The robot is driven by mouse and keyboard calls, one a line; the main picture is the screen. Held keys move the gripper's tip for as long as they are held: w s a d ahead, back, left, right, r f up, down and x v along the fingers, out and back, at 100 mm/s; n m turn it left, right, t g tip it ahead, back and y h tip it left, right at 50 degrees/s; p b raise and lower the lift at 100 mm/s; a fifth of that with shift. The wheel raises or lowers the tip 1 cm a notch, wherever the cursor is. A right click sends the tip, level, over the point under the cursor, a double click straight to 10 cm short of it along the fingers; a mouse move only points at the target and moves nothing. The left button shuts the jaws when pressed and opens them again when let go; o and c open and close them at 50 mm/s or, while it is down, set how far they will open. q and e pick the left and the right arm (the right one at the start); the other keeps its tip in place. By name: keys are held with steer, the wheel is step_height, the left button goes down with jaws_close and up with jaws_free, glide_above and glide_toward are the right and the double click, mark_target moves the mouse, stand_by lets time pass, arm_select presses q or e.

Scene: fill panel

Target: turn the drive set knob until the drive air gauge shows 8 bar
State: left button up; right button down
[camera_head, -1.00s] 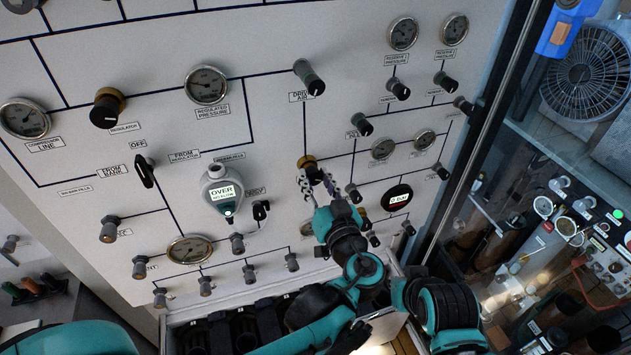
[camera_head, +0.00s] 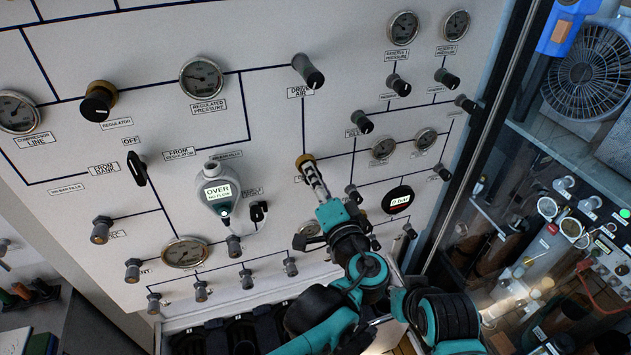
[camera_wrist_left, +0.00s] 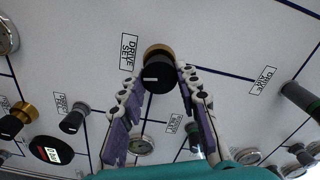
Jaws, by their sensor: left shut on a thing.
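The drive set knob (camera_wrist_left: 158,78) is black with a brass collar and a white mark on its face, beside its DRIVE SET label. In the head view the brass collar (camera_head: 305,160) shows just above my left gripper (camera_head: 316,180). My left gripper (camera_wrist_left: 158,82) is shut on this knob, with one purple-padded finger on each side. A DRIVE AIR label (camera_head: 300,91) is next to a dark knob (camera_head: 309,72) higher on the panel. I cannot tell which gauge is drive air. My right gripper is out of view.
A round digital display (camera_head: 398,200) reads 0 bar. Another display (camera_head: 218,193) reads OVER. Several knobs stick out around my left gripper, including one close on its right (camera_head: 353,194). A metal post (camera_head: 475,150) stands right of the panel.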

arm_select(q)
steer(key=shift+m, duration=1.3)
steer(key=shift+m+b, duration=0.3)
steer(key=o, duration=1.2)
